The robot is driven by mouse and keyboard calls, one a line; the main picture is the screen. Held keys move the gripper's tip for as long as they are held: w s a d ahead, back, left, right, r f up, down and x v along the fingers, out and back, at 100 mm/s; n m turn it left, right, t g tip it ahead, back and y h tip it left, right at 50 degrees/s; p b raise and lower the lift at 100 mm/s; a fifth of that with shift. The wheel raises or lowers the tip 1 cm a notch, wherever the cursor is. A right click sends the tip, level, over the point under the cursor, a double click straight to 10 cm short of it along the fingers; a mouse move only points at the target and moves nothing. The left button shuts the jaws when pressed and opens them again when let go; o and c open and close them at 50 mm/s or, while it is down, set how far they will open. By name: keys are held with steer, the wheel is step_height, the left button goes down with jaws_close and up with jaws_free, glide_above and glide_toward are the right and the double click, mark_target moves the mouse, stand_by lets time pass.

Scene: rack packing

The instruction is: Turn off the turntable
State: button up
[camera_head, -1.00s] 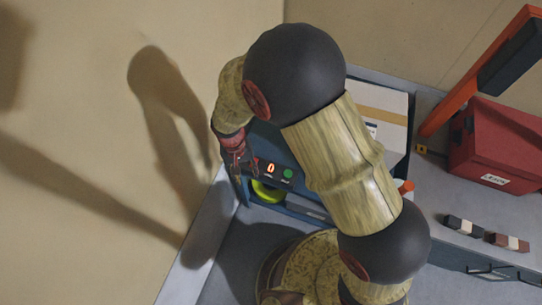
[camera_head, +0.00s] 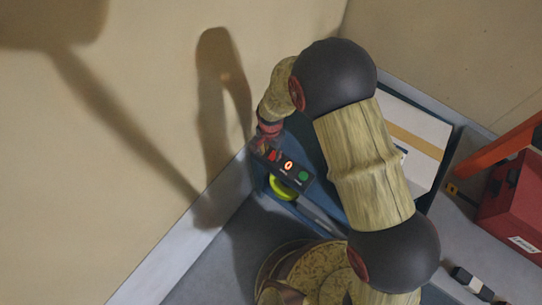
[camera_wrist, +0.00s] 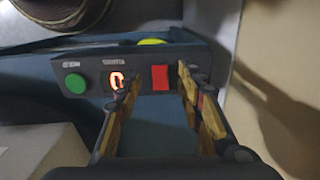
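The turntable's control panel (camera_head: 295,171) is dark, with a red button (camera_wrist: 160,77), a lit orange display (camera_wrist: 117,79) reading 0, and a green button (camera_wrist: 75,83). In the head view the red button (camera_head: 273,155), display and green button (camera_head: 303,176) run down to the right. My gripper (camera_wrist: 158,80) is open and empty. In the wrist view its two fingers lie either side of the red button; whether they touch the panel I cannot tell. In the head view my gripper (camera_head: 262,146) is at the panel's left end, its fingertips partly unclear.
A yellow-green round thing (camera_head: 283,188) sits below the panel. A pale box (camera_head: 415,135) with a tan stripe lies behind my arm. A red box (camera_head: 518,207) stands at the right, beside an orange bar (camera_head: 500,160). A wall (camera_head: 130,130) is close on the left.

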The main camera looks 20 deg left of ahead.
mark_target(271, 158)
steer(key=shift+f+b, duration=0.35)
steer(key=shift+f, duration=1.25)
steer(key=shift+c, duration=0.6)
steer(key=c, duration=0.7)
jaws_close()
